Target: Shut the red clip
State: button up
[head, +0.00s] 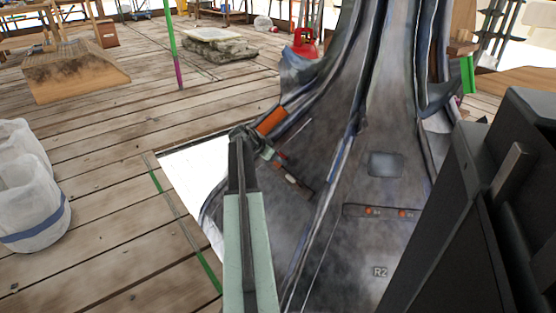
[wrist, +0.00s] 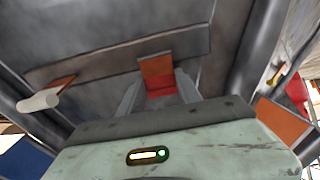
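A red and orange clip (wrist: 158,76) sits on a dark strip on the grey spire surface in the wrist view. Its upper part is an orange flap and its lower part is red. My gripper (wrist: 161,88) is at the clip, with one pale finger on each side of it. The fingers stand apart; whether they touch the clip's sides I cannot tell. In the head view my gripper (head: 287,166) is over the spire's left face, and the clip is too small to make out there.
A second orange tab (wrist: 58,86) with a white cylinder (wrist: 40,101) is left on the same strip. An orange panel (wrist: 284,120) is at right. The grey spire (head: 385,130) has curved ridges beside my arm. Wooden floor (head: 110,135) lies open at left, with white bags (head: 30,190).

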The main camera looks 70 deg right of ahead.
jog(key=shift+d+r+y+p, duration=0.2)
jog(key=shift+r+y+p, duration=0.1)
jog(key=shift+p, duration=0.35)
grip_shut()
jog(key=shift+s+f+t+y+p, duration=0.1)
jog(key=shift+f+t+y+p, duration=0.2)
jog(key=shift+f+t+p, duration=0.1)
jog(key=o, duration=1.3)
grip_release()
jog(key=shift+o, duration=0.2)
jog(key=p+v, duration=0.5)
jog(key=v, duration=0.2)
jog(key=shift+r+p, duration=0.3)
jog(key=shift+p, duration=0.1)
jog(key=shift+a, duration=0.15)
